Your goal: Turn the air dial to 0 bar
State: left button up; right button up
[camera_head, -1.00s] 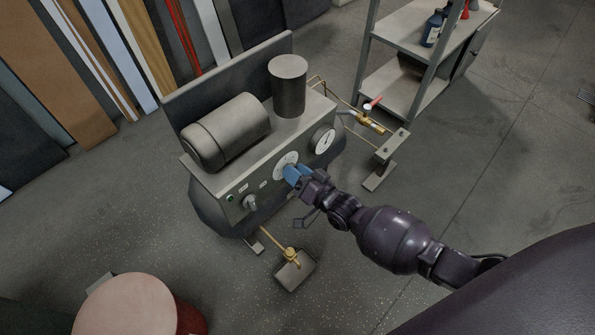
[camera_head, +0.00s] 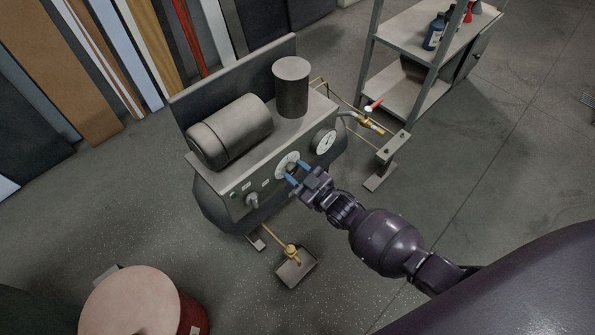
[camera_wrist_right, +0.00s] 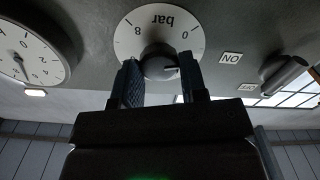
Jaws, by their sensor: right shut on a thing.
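The air dial (camera_head: 287,159) is a round white plate on the front panel of the grey compressor (camera_head: 229,130). In the wrist view the dial (camera_wrist_right: 137,30) appears upside down, with "bar", 0 and 8 readable. Its dark round knob (camera_wrist_right: 159,67) sits at the dial's middle. My right gripper (camera_head: 291,171) has its blue fingers on either side of the knob and is shut on it. In the wrist view the gripper (camera_wrist_right: 158,72) partly covers the dial's scale, and I cannot tell which value the knob points to. My left gripper is not in view.
A pressure gauge (camera_head: 325,141) sits on the panel right of the dial. A switch handle (camera_head: 253,200) and a green button (camera_head: 234,195) are to its left. A red drum (camera_head: 194,318) stands at the front left.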

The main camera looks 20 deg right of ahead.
jog(key=n, duration=0.4)
jog(key=shift+a+f+n, duration=0.1)
jog(key=shift+n, duration=0.2)
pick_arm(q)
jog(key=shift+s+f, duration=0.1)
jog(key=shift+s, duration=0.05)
pick_arm(e)
jog(key=shift+n, duration=0.5)
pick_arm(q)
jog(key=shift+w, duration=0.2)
pick_arm(e)
jog(key=o, duration=0.9)
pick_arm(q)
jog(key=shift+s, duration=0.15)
pick_arm(e)
jog(key=shift+s, duration=0.15)
